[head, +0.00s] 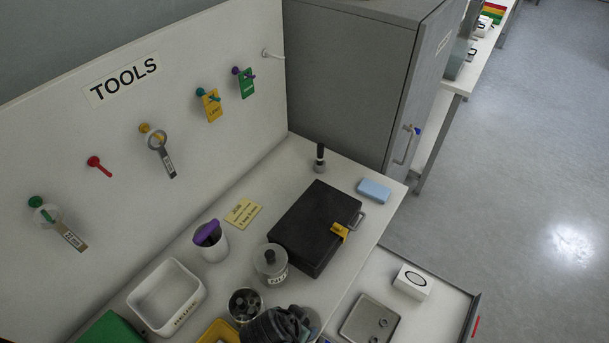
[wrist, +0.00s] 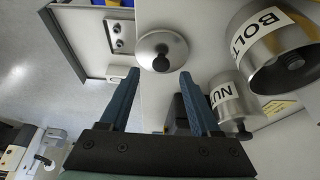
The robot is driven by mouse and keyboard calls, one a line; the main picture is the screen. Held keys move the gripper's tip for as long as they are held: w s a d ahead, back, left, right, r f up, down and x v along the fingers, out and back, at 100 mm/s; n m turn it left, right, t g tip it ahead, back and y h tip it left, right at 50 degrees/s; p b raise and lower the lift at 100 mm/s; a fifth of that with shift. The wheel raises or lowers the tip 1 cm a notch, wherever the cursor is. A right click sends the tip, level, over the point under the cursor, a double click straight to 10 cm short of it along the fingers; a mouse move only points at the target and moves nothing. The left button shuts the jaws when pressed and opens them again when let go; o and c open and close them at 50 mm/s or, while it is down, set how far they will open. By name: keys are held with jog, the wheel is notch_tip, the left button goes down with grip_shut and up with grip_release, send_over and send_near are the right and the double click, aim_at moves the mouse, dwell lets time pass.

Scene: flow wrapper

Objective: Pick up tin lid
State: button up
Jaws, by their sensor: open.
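A round metal tin lid (wrist: 150,44) with a black knob lies on the white surface in the wrist view, just beyond my fingertips. My gripper (wrist: 159,74) is open, its two blue fingers apart with nothing between them. In the head view my gripper (head: 275,326) is a dark shape at the bottom edge. It hides most of the lid there; a bit of silver shows beside it. The tin marked BOLT (wrist: 262,55) stands right of the lid in the wrist view. The tin marked NUT (wrist: 228,92) is nearer, with a black knob on its own lid.
A dark case (head: 312,222), a white cup (head: 212,247) with a purple item, an open tin (head: 245,304) and a white bin (head: 165,297) crowd the bench. A drawer (head: 425,320) stands open at right, holding a metal plate (head: 362,318) and a white box (head: 412,282).

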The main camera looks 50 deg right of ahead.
jog(key=shift+x, duration=1.85)
jog(key=shift+a, duration=0.1)
grip_shut()
